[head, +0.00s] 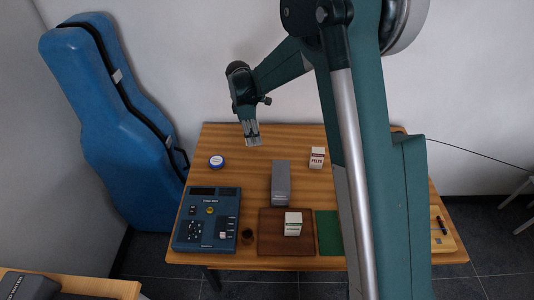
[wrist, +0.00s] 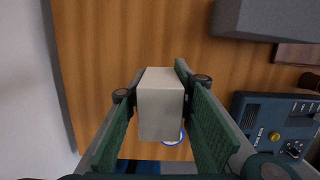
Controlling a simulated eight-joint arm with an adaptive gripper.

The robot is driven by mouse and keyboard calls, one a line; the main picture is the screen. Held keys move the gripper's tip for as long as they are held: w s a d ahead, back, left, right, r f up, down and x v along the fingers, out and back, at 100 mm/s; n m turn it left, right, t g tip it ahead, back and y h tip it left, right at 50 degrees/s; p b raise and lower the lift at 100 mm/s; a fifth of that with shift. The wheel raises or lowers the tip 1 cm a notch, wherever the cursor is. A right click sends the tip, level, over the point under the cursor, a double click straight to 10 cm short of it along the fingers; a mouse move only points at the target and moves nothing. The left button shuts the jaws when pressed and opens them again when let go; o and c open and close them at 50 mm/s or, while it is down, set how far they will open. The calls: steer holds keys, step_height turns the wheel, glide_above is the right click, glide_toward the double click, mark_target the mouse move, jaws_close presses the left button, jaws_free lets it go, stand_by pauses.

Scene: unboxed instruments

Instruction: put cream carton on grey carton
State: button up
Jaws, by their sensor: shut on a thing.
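My gripper (head: 252,142) is in the air above the back left of the wooden table. In the wrist view my gripper (wrist: 160,108) is shut on the cream carton (wrist: 160,105), a plain pale box between the two green finger pads. In the head view the held carton is hard to make out among the fingers. The grey carton (head: 281,180) is a tall box on the table, to the right of my gripper and nearer the front. It also shows in the wrist view (wrist: 265,18) at the upper right, apart from the held carton. Its top looks bare.
A red-labelled white carton (head: 317,157) stands right of the grey carton. A green-labelled carton (head: 293,224) stands on a brown board (head: 268,243). A blue device (head: 205,222), a round tin (head: 216,162) and a small dark jar (head: 247,235) are at the left. A green mat (head: 328,232) lies right.

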steer(key=s+d+r+p, duration=0.3)
steer(key=s+d+r, duration=0.2)
steer(key=s, duration=0.4)
steer(key=s+d+r+p, duration=0.3)
steer(key=s+d+r, duration=0.3)
steer(key=s, duration=0.2)
steer(key=shift+s+d, duration=0.4)
glide_above(285, 175)
steer(key=shift+a+f, duration=0.15)
steer(key=shift+f, duration=1.3)
steer(key=shift+a+f, duration=0.15)
steer(key=shift+f, duration=1.25)
steer(key=shift+f, duration=0.1)
steer(key=shift+f, duration=2)
steer(key=shift+f+b, duration=0.2)
steer(key=shift+b, duration=0.25)
